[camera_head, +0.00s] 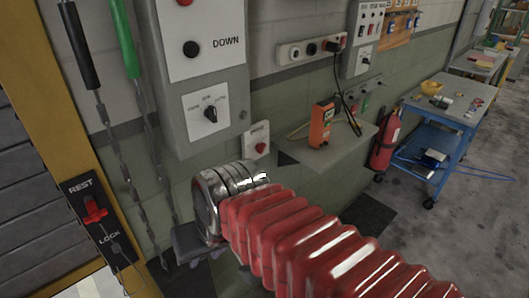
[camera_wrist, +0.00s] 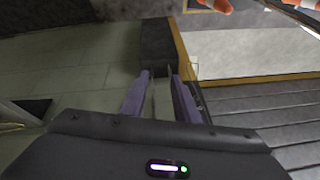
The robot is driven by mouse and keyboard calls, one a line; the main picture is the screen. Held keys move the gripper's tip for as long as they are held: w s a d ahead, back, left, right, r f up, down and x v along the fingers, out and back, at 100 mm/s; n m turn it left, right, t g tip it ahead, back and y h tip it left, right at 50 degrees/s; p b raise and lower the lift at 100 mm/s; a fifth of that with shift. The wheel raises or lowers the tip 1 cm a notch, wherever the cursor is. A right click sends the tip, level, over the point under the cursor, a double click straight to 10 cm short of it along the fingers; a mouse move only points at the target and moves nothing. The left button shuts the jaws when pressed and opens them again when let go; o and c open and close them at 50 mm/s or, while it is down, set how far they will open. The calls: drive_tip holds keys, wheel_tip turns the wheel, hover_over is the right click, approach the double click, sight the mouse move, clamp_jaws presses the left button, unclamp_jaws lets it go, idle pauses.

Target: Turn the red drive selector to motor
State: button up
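A small light plate on the wall carries a red knob (camera_head: 261,148), below and right of the grey control box; its label is too small to read surely. Another red part, a lever (camera_head: 94,210), sits on a black plate marked REST and LOCK at the left. My gripper (camera_head: 186,247) is low in front of the wall, below and left of the red knob and right of the lever plate, apart from both. In the wrist view my gripper (camera_wrist: 159,73) has its two fingers apart with nothing between them. Neither red control shows clearly there.
The grey control box (camera_head: 211,115) with a black rotary knob hangs above my gripper. Chains with black and green handles (camera_head: 123,38) hang at the left. A shelf (camera_head: 328,150) holds an orange device. A red extinguisher (camera_head: 386,140) and blue cart (camera_head: 440,125) stand right.

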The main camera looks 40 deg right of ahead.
drive_tip(key=w+d+f+m+t+y, duration=0.2)
drive_tip(key=w+d+m+y, duration=0.3)
drive_tip(key=m, duration=0.7)
drive_tip(key=w+d+f+m+t+y, duration=0.1)
drive_tip(key=w+d+f+m+y, duration=0.2)
drive_tip(key=w+m, duration=0.6)
drive_tip(key=s+d+m+t+h, duration=0.1)
drive_tip(key=d+m+t+h, duration=0.3)
drive_tip(key=d+m, duration=0.6)
drive_tip(key=s+d+f+m+t+h, duration=0.1)
drive_tip(key=d+m+t+h, duration=0.3)
drive_tip(key=d+m, duration=0.7)
drive_tip(key=s+d+t, duration=0.1)
drive_tip(key=d+t, duration=0.1)
drive_tip(key=d, duration=0.7)
drive_tip(key=shift+f+m, duration=0.25)
drive_tip(key=shift+m, duration=0.05)
